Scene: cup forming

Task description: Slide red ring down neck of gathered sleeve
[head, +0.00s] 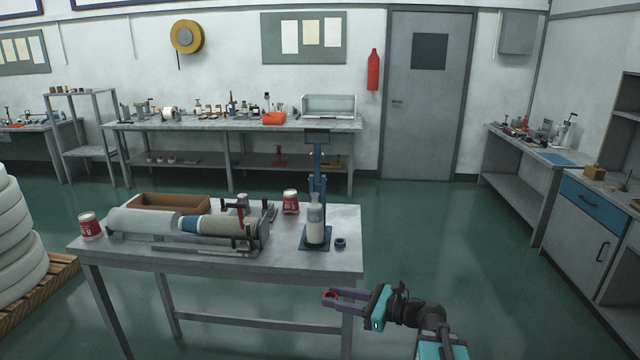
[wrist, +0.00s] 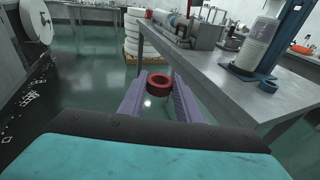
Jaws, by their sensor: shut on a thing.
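My gripper (head: 330,298) is shut on the red ring (wrist: 158,79), which sits between the tips of its two purple fingers. In the head view the gripper is low, in front of the table's right front corner, well apart from the sleeve. The gathered sleeve (head: 315,231) is whitish and stands upright on a blue stand (head: 317,165) near the table's right end. It narrows towards the top.
A dark blue ring (head: 340,243) lies on the table (head: 205,262) beside the stand's base. A roller fixture (head: 150,221), a brown box (head: 170,202) and red-and-white cans (head: 290,201) occupy the table's left and middle. The floor around my arm is clear.

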